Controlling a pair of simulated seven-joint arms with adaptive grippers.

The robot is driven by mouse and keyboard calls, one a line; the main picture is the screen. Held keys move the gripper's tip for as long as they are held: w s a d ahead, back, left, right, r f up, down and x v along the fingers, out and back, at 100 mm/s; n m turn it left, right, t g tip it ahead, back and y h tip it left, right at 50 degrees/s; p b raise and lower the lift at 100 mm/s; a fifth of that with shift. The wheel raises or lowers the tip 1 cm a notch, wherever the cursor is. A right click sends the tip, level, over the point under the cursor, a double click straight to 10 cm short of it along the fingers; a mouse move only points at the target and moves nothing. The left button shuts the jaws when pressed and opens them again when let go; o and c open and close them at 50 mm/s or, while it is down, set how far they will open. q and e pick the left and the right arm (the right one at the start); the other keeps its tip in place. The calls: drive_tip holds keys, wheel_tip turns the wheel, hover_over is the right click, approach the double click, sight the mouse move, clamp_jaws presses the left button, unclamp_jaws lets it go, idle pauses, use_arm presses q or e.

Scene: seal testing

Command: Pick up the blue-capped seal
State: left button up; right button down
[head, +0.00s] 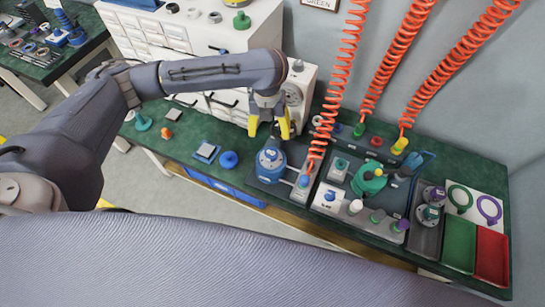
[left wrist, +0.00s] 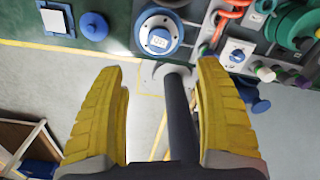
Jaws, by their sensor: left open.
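My left gripper (head: 268,128) has yellow fingers that are apart with nothing between them. It hangs above the back of a round blue test device (head: 270,160) with a pale label on top. In the left wrist view the gripper (left wrist: 160,72) points toward this device (left wrist: 158,33). A small blue cap (head: 330,195) sits on the white labelled block to the right, and it shows in the left wrist view (left wrist: 237,55). Another small blue-topped piece (head: 304,181) stands beside the device. I cannot tell which is the seal named. My right gripper is not in view.
Orange coiled hoses (head: 345,75) hang down to the bench. A green-and-grey fixture (head: 370,178), a green tray (head: 460,243) and a red tray (head: 492,255) lie to the right. A blue disc (head: 229,160) lies left of the device, with bare green benchtop around it.

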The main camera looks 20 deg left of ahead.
sight(271, 152)
use_arm(q)
wheel_tip(271, 152, down, 14)
drive_tip(key=shift+d+f, duration=0.15)
drive_tip(key=shift+f, duration=0.1)
idle(0.7)
clamp_jaws()
idle(0.5)
